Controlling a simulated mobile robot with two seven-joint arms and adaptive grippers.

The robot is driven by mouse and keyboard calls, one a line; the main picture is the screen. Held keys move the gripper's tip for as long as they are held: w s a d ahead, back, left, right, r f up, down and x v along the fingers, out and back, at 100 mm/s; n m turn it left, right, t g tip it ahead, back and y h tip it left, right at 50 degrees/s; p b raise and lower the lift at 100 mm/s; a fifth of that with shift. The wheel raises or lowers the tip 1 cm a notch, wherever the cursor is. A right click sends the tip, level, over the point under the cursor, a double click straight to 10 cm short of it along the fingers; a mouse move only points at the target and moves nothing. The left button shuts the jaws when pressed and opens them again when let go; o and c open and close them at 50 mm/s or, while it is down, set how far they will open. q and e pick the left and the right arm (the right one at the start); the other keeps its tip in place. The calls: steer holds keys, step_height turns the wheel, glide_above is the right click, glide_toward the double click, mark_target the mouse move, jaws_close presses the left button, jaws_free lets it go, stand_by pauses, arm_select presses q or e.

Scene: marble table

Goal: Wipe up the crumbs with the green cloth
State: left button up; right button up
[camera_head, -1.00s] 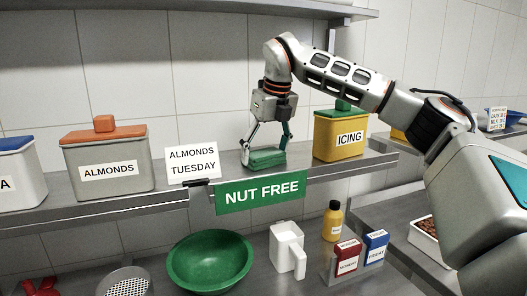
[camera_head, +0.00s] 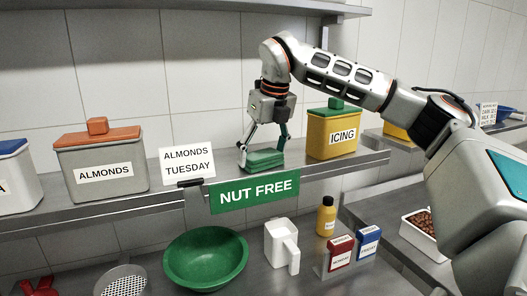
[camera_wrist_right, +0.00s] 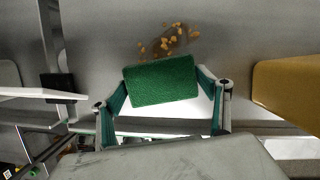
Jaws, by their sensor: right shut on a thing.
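The green cloth (camera_head: 265,160) is a flat, block-like pad on the shelf, between the almonds card and the yellow icing box. My right gripper (camera_head: 264,148) is shut on it from above. In the right wrist view the cloth (camera_wrist_right: 161,82) sits between the two fingers. Brown and tan crumbs (camera_wrist_right: 170,42) lie on the grey surface just beyond the cloth's far edge, close to it. I cannot make out the crumbs in the head view. My left gripper is not in view.
The icing box (camera_head: 333,132) stands right of the gripper. The almonds card (camera_head: 187,163) and almonds box (camera_head: 102,165) stand left. The NUT FREE sign (camera_head: 255,191) hangs on the shelf's front edge. Below are a green bowl (camera_head: 206,258) and white jug (camera_head: 282,246).

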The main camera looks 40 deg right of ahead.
steer(key=shift+w+d+p, duration=0.25)
steer(key=shift+w+p, duration=0.7)
steer(key=shift+w, duration=0.3)
steer(key=shift+w+d+f, duration=0.1)
steer(key=shift+w+d, duration=0.1)
steer(key=shift+w, duration=0.6)
steer(key=shift+w+d+f, duration=0.1)
steer(key=shift+w+d, duration=0.1)
steer(key=shift+w, duration=0.6)
